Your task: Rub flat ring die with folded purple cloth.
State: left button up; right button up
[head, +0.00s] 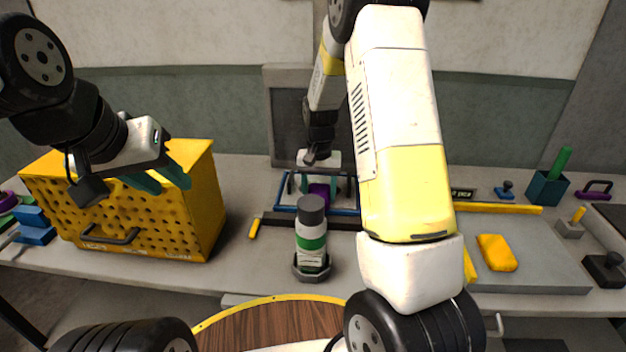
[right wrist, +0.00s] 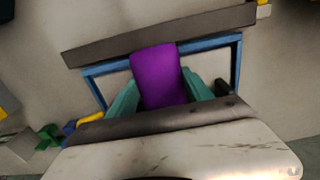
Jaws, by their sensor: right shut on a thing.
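The folded purple cloth (head: 318,191) is at the back middle of the bench, in my right gripper (head: 319,184). In the right wrist view the cloth (right wrist: 158,72) sits between the teal fingers of this gripper (right wrist: 162,92), which are shut on it. A blue frame (head: 284,190) surrounds the cloth in the picture; it also shows in the right wrist view (right wrist: 95,88). I cannot tell whether the cloth touches anything below. I cannot make out which thing is the flat ring die. My left gripper (head: 160,180) is open and empty, in front of the yellow perforated box.
The yellow box (head: 205,205) stands at left. A green-labelled bottle (head: 311,240) stands in a dark holder at the front middle. A yellow pad (head: 497,252) lies on a grey slab (head: 540,278) at right. Several handled tools and a teal cup (head: 546,190) stand beyond it.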

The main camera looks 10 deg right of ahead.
aim_at(314, 184)
jog(key=shift+w+a, duration=0.2)
jog(key=shift+a, duration=0.65)
jog(key=shift+w+d+r, duration=0.1)
jog(key=shift+w+d, duration=0.2)
jog(key=shift+w, duration=0.65)
jog(key=shift+w+d, duration=0.3)
jog(key=shift+w, duration=0.65)
jog(key=shift+w+d, duration=0.25)
jog(key=shift+w, duration=0.6)
jog(key=shift+w+d, duration=0.25)
jog(key=shift+w, duration=0.6)
jog(key=shift+w+d, duration=0.3)
jog(key=shift+w, duration=0.65)
jog(key=shift+w+d, duration=0.25)
jog(key=shift+w, duration=0.7)
jog(key=shift+s, duration=0.15)
